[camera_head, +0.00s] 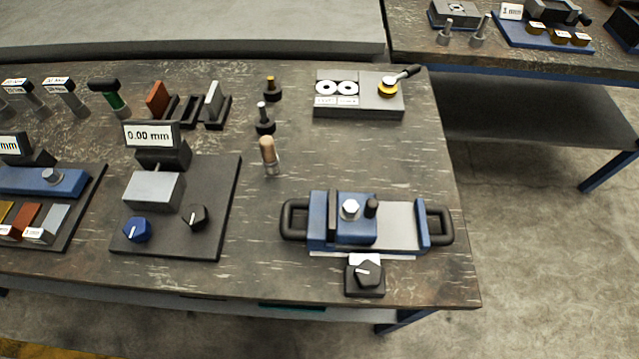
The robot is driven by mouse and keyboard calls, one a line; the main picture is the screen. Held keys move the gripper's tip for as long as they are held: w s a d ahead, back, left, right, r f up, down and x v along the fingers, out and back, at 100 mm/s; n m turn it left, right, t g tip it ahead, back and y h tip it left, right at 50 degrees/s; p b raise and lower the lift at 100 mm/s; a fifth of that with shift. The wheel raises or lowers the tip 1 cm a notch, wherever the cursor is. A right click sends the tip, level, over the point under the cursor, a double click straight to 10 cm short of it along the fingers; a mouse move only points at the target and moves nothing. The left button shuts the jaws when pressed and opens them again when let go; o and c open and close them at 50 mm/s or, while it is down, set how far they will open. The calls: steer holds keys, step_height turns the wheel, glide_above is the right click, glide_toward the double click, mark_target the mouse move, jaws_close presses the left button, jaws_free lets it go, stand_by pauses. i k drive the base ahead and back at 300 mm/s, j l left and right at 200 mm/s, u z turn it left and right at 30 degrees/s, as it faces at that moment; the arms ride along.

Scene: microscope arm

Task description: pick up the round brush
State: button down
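A small upright piece with a rounded tan top and a grey metallic lower part (268,152) stands on the worn dark table (285,285), right of the block with the 0.00 mm display. It looks like the round brush, though bristles cannot be made out at this size. It stands apart from the things around it. My gripper is not in view, and nothing is seen touching this piece.
Two small dark knobbed pieces (264,118) stand just behind it. The display device (155,190) is to the left, a blue vise with black handles (365,222) to the front right, and a grey plate with a lever (358,98) behind right. Bare tabletop lies between them.

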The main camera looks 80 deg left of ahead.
mark_target(270, 158)
steer(key=u, duration=1.4)
